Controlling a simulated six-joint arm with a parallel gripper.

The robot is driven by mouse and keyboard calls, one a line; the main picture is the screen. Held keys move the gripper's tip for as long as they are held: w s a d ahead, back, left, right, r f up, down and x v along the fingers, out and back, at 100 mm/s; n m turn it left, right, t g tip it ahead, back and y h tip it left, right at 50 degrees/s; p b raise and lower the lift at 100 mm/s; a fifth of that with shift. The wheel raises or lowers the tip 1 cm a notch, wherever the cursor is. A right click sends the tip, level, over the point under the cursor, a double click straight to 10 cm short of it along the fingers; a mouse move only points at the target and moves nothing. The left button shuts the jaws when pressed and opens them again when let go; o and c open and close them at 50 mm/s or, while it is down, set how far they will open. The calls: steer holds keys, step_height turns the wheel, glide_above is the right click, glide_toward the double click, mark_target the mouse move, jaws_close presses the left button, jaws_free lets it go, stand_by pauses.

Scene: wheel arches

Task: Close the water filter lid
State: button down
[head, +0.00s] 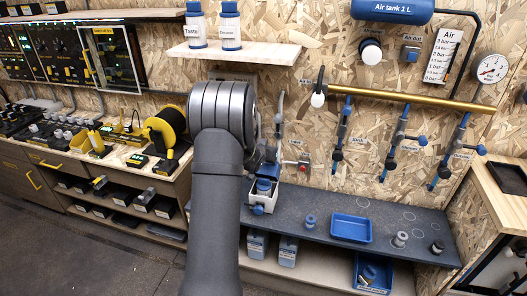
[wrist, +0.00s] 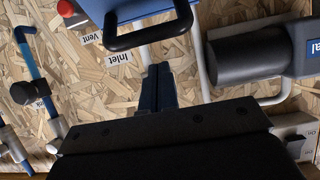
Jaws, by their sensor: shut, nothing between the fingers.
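In the wrist view my gripper (wrist: 158,70) is shut and empty, its fingers close together and pointing at the wall. A blue panel with a black bar handle (wrist: 150,32) fills the top edge just beyond the fingertips. It may be the water filter lid, but only part of it shows. I see a gap between fingertips and handle in the picture; contact cannot be told. In the head view my own arm hides most of this area. A white and blue unit (head: 262,196), perhaps the filter, stands below my wrist on the grey bench.
In the wrist view a dark cylinder (wrist: 250,58) is at the right and a blue pipe with a black valve (wrist: 30,90) at the left. In the head view a blue tray (head: 351,228) and small fittings (head: 400,239) lie on the bench (head: 330,205). Bottles stand on a shelf (head: 235,52) above.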

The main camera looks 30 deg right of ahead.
mark_target(264, 172)
steer(key=shift+w+d+f, duration=0.3)
steer(key=shift+f, duration=0.05)
steer(key=shift+s+a+f, duration=0.4)
steer(key=shift+s+a, duration=0.25)
steer(key=shift+s+a+f, duration=0.35)
steer(key=shift+s+a, duration=0.25)
steer(key=shift+a, duration=0.05)
